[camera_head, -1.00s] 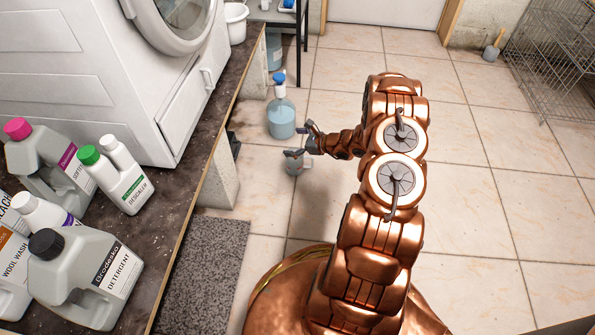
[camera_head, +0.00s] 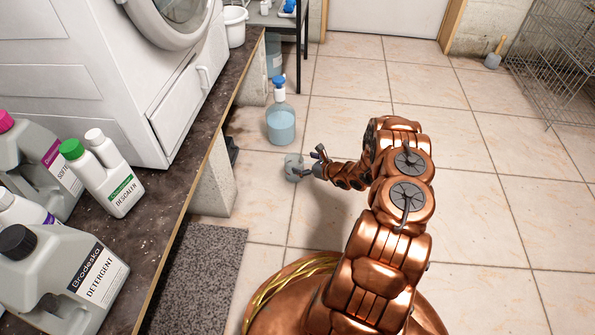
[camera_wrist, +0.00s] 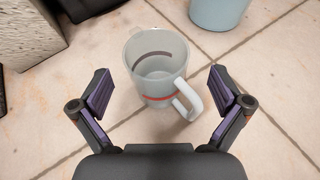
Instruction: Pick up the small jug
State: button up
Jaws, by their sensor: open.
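The small jug (camera_wrist: 150,75) stands upright on the tiled floor in the wrist view, between and just beyond my fingertips. It is pale and translucent, with a red band low on its side and a white handle towards the lower right. In the head view the jug (camera_head: 293,165) is small and sits at the tip of my gripper (camera_head: 310,165). In the wrist view my gripper (camera_wrist: 163,93) is open, one finger on each side, and I see no finger touching the jug.
A large blue bottle (camera_head: 281,122) with a blue cap stands on the floor just beyond the jug. The plinth (camera_head: 214,175) under the dark worktop (camera_head: 195,150) is to the left. A grey mat (camera_head: 200,270) lies near me. Open tiles extend to the right.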

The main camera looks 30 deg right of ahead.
aim_at(287, 159)
jog(key=shift+a+b+x, duration=0.25)
jog(key=shift+b+x, duration=0.85)
jog(key=shift+x, duration=0.45)
jog(key=shift+w+a+f, duration=0.2)
jog(key=shift+w+f, duration=0.1)
jog(key=shift+w, duration=0.2)
jog(key=c, duration=1.5)
jog(key=shift+o, duration=0.2)
jog(key=shift+r, duration=0.15)
